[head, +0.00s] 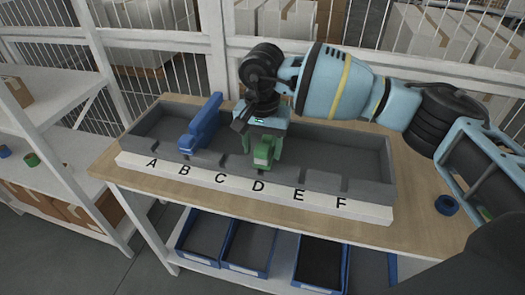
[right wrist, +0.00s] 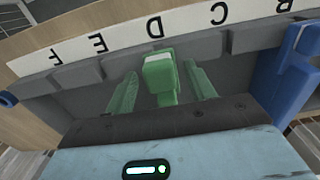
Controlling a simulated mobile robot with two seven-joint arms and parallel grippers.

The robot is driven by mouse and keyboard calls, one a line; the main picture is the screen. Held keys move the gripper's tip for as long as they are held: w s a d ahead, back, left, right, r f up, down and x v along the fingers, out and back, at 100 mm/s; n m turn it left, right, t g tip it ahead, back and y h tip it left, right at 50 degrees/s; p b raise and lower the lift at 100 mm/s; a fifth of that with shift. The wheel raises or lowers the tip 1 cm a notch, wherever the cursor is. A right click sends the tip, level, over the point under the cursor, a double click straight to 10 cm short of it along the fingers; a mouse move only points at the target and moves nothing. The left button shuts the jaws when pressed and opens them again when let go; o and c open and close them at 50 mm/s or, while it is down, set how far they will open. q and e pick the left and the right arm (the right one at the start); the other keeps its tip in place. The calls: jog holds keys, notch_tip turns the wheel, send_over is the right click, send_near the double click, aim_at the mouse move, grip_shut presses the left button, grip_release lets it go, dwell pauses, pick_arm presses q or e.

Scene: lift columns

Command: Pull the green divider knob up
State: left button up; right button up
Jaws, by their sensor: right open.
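The green divider (head: 264,153) with its blocky knob stands in the grey trough (head: 345,150) behind the letter D. My right gripper (head: 266,136) is over it, coming down from behind, and hides part of it in the head view. In the right wrist view the green knob (right wrist: 160,77) lies between the two spread fingers of the right gripper (right wrist: 163,88), with a visible gap on each side. The gripper is open and holds nothing. My left gripper is in neither view.
A taller blue divider (head: 200,127) stands in the trough near B, left of the green one. A blue ring (head: 446,205) lies on the wooden table at right. The trough's right part is empty. Blue bins (head: 247,247) sit on the shelf below.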

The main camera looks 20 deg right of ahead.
aim_at(263, 147)
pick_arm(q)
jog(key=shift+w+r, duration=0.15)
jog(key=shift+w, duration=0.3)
pick_arm(e)
jog(key=shift+r, duration=0.1)
jog(key=shift+r+p, duration=0.5)
jog(key=shift+r, duration=0.9)
jog(key=shift+r+p, duration=0.4)
jog(key=shift+r, duration=1)
jog(key=shift+r+p, duration=0.35)
jog(key=shift+r, duration=1.3)
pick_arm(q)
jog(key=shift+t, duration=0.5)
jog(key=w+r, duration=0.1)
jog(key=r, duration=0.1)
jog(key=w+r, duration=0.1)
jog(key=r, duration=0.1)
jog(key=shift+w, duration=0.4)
